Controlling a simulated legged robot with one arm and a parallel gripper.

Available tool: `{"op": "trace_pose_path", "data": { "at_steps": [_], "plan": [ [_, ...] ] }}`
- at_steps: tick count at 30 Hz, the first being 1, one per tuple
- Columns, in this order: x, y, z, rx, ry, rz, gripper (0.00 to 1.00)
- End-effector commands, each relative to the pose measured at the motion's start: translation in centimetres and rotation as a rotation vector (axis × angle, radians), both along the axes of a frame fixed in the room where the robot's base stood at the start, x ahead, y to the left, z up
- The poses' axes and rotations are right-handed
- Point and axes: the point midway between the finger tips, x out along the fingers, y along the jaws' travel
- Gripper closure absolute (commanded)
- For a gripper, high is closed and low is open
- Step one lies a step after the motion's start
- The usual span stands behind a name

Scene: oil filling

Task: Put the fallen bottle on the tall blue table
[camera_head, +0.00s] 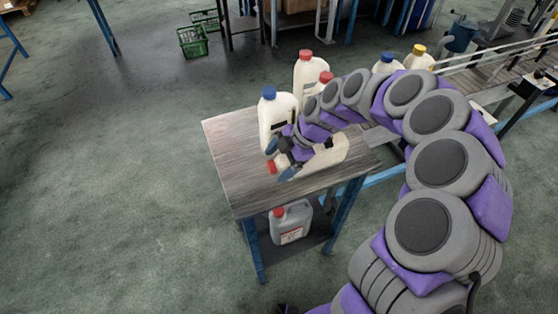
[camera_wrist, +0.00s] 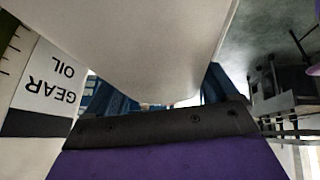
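The fallen bottle (camera_head: 328,153) is cream-white with a red cap and lies on its side on a table with a wooden top (camera_head: 232,143) and blue legs. Its cap end points left. My gripper (camera_head: 281,158) is at its neck end, with blue fingers on either side. In the wrist view a large white bottle surface (camera_wrist: 150,40) fills the upper middle, in front of my gripper (camera_wrist: 165,98). The fingers stand apart with the bottle between them. I cannot tell whether they press on it.
A blue-capped bottle (camera_head: 277,118) stands close behind my gripper. Red-capped bottles (camera_head: 307,77) stand at the table's back edge. A grey can (camera_head: 291,223) sits on the lower shelf. A conveyor (camera_head: 490,75) runs at the right. The table's front left is clear.

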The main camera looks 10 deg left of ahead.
Motion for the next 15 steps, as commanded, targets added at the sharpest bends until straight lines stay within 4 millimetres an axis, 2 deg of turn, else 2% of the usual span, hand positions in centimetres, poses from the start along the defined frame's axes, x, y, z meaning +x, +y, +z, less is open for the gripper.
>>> {"op": "trace_pose_path", "data": {
  "at_steps": [10,15],
  "plan": [
    [0.0,0.0,0.2,-0.001,0.001,0.001,0.09],
    [0.4,-1.0,2.0,0.001,-0.004,-0.002,0.09]
  ]
}}
